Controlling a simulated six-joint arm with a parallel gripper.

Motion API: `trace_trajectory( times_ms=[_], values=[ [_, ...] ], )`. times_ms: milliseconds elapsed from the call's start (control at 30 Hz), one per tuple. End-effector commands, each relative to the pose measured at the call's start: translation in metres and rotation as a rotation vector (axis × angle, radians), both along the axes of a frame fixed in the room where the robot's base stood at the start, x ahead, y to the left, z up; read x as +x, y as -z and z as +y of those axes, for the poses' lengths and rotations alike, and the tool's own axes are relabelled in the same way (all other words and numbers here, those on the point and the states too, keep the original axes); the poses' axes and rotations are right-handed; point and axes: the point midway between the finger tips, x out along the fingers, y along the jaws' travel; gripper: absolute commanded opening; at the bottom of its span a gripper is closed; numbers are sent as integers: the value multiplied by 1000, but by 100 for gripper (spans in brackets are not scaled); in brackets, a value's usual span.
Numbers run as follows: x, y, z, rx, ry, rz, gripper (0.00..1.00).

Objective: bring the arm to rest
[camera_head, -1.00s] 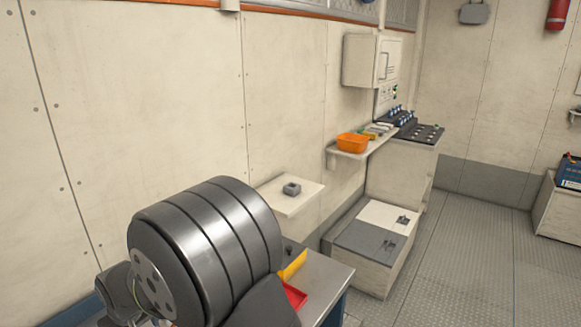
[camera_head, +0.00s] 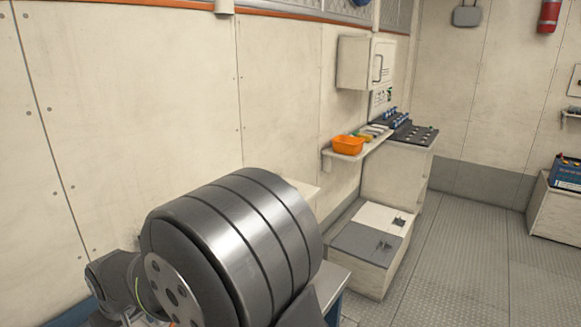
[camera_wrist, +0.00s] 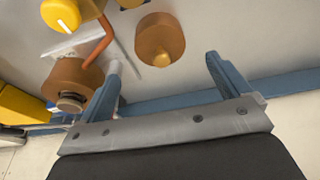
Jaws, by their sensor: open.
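My gripper (camera_wrist: 163,66) shows in the wrist view with its two blue-grey fingers spread apart and nothing between the tips. Beyond the fingers are a brown-orange round part (camera_wrist: 160,42) and another brown cylindrical part (camera_wrist: 73,84) at the left. I cannot tell how far the fingers are from them. In the head view my large grey cylindrical arm link fills the lower middle, and the gripper itself is out of sight there. The link hides most of the small table (camera_head: 343,281) behind it.
An orange bin (camera_head: 348,145) sits on a wall shelf (camera_head: 345,156). Below is a low box (camera_head: 362,268) with a white and grey top. A panel with dark controls (camera_head: 405,130) stands further back. A blue battery-like box (camera_head: 567,171) is at the far right. The floor (camera_head: 455,255) is clear.

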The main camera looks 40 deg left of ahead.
Motion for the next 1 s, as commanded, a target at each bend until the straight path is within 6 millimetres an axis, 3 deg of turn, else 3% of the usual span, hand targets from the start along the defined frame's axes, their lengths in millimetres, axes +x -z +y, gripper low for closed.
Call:
trace_trajectory(
  times_ms=[200, 300, 867, 900, 1000],
  values=[
    [0, -44, -12, 4, 0, 0, 94],
    [0, -16, -6, -7, 0, 0, 94],
    [0, 84, 21, -5, 0, 0, 94],
    [0, 68, 22, 5, 0, 0, 94],
    [0, 46, 22, 5, 0, 0, 94]
  ],
)
